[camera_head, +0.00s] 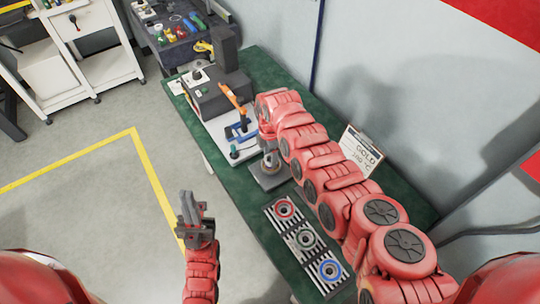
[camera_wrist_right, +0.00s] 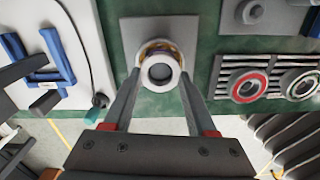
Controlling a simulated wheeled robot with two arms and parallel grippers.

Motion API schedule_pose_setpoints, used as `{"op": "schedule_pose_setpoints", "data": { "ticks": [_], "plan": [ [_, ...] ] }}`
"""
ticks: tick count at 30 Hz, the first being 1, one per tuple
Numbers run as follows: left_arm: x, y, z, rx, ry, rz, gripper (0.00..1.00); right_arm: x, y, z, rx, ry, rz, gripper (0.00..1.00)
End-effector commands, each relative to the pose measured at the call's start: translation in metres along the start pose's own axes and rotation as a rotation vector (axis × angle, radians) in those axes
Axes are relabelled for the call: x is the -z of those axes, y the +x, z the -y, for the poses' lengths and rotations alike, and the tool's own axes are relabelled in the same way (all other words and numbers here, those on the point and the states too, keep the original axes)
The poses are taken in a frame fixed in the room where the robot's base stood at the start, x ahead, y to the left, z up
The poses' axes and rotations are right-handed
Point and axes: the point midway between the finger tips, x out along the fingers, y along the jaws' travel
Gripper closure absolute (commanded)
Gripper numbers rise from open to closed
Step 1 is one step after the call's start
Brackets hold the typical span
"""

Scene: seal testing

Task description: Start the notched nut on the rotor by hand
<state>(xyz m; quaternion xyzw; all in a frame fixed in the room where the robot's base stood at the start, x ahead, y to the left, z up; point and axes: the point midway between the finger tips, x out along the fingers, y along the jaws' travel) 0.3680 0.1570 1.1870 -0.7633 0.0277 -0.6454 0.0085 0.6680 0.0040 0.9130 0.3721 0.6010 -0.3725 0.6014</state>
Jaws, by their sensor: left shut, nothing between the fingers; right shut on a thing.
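A pale round metal ring, which looks like the notched nut (camera_wrist_right: 132,52), sits over a round upright part in the right wrist view. That part, probably the rotor (camera_wrist_right: 160,72), has a grey round end with a brass-coloured band around it. It stands on a square grey plate (camera_wrist_right: 190,27), also in the head view (camera_head: 270,180). My right gripper (camera_wrist_right: 160,80) is shut on the ring, with one finger on each side. I cannot see notches or whether threads engage. My left gripper (camera_head: 192,204) is shut and empty, over the floor left of the bench.
A slotted rack (camera_head: 293,230) with red, grey and blue rings lies on the green bench (camera_head: 232,186) near the plate. A white board with a blue-handled tool (camera_head: 240,130) and a dark grey device (camera_head: 212,92) stand beyond. A card (camera_head: 361,149) stands behind my right arm.

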Motion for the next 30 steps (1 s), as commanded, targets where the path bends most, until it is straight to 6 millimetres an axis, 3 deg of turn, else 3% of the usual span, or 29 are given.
{"op": "schedule_pose_setpoints", "data": {
  "ticks": [8, 21, 30],
  "plan": [
    [0.0, -0.002, 0.0, 0.0, 0.0, 0.0, 1.0, 0.0, 0.002, 0.001, 0.003, 0.011, -0.001, 1.0],
    [-0.002, -0.013, -0.001, 0.0, 0.0, 0.0, 1.0, 0.0, 0.003, -0.001, 0.003, 0.332, 0.0, 1.0],
    [-0.002, -0.013, -0.001, 0.0, 0.0, 0.0, 1.0, 0.0, 0.002, 0.0, 0.004, 0.352, 0.0, 1.0]
  ]
}}
